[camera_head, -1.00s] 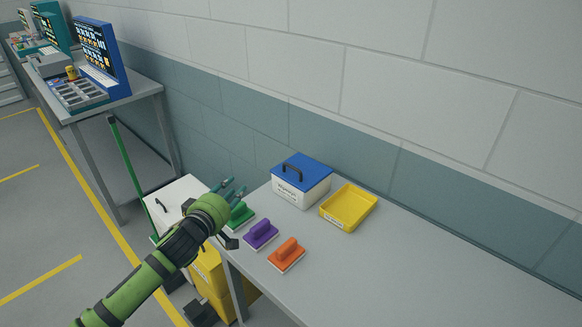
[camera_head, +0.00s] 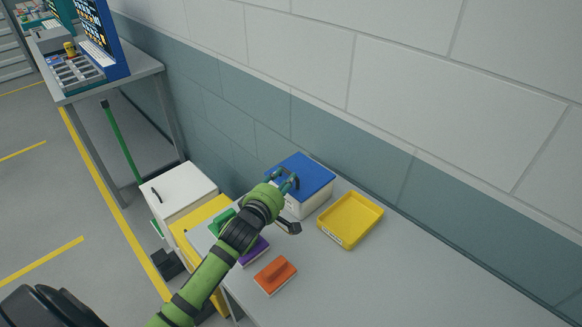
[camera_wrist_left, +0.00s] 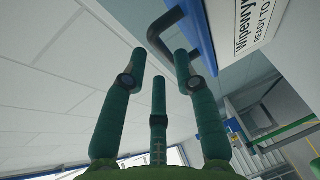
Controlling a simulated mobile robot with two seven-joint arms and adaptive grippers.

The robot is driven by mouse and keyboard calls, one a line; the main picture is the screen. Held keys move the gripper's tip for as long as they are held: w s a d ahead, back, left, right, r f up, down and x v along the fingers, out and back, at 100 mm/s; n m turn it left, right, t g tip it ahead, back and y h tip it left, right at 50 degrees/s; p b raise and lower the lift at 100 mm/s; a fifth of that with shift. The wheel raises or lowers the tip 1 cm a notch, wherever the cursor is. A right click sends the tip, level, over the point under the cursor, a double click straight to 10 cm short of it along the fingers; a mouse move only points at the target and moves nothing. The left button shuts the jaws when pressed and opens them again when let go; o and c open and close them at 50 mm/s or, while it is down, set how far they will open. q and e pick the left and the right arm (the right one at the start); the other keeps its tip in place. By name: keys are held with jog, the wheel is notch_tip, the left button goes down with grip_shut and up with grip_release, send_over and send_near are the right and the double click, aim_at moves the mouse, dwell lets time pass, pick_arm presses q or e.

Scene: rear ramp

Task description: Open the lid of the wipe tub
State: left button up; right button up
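The wipe tub is a white box (camera_head: 316,204) with a blue lid (camera_head: 309,171) on the grey bench against the wall. The lid is shut, lying flat on the tub. My left gripper (camera_head: 285,180) is at the left part of the lid, by the dark handle, and partly hides it. In the left wrist view the black handle (camera_wrist_left: 163,36) shows just beyond the open, spread fingers (camera_wrist_left: 158,65), with the blue lid edge and the tub's printed label to the right. The fingers are not closed on the handle. My right gripper is not in view.
A yellow tray (camera_head: 350,219) stands right of the tub. Orange (camera_head: 276,273), purple (camera_head: 253,252) and green (camera_head: 222,222) handled blocks lie near the bench's left end, the latter two partly behind my arm. A white cabinet (camera_head: 180,190) stands left. The bench's right side is clear.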

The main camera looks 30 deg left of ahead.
aim_at(289, 173)
pick_arm(q)
jog(key=w, duration=0.3)
jog(key=shift+w+a+f+p, duration=0.15)
jog(key=shift+w+f+p, duration=0.1)
jog(key=shift+p, duration=0.1)
jog(key=shift+w+f, duration=0.15)
jog(key=shift+w, duration=0.35)
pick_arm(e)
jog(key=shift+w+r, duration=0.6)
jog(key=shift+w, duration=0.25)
